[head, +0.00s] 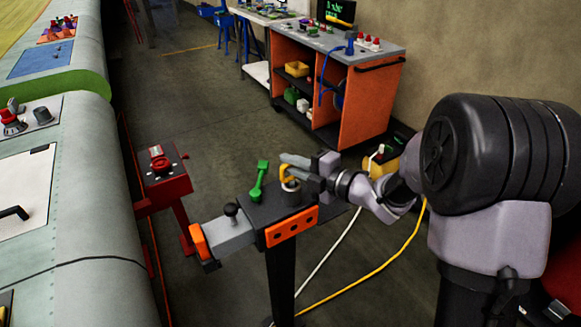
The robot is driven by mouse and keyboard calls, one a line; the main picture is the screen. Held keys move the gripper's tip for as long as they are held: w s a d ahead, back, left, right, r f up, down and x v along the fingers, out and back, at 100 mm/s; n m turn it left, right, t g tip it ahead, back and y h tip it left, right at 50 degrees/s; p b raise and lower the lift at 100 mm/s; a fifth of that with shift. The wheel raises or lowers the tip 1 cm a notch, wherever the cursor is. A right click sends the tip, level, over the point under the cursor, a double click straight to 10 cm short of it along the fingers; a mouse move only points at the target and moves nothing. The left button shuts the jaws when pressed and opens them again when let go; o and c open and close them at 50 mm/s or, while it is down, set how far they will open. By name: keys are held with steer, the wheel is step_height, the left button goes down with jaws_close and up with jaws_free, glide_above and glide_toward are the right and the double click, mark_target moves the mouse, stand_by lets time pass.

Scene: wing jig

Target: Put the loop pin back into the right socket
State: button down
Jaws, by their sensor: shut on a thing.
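My gripper (290,168) comes in from the right over the small dark stand top (259,207) and is shut on the loop pin (286,179). The pin's yellow loop shows at the fingertips, with a pale part below it. The pin is over the right part of the stand top, near the orange front plate (292,227). The right socket is not clearly visible; the pin and fingers cover that area. I cannot tell whether the pin's lower end is in a socket or above it.
A green handle (260,180) stands just left of the pin. A grey arm with a black knob (231,210) extends left from the stand. A red stand (162,175) and the wing (70,200) are farther left. White and yellow cables (388,265) cross the floor.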

steer(key=shift+s, duration=0.1)
steer(key=shift+f+b, duration=0.3)
steer(key=shift+b, duration=0.15)
steer(key=c, duration=1.5)
jaws_free()
steer(key=shift+r, duration=0.1)
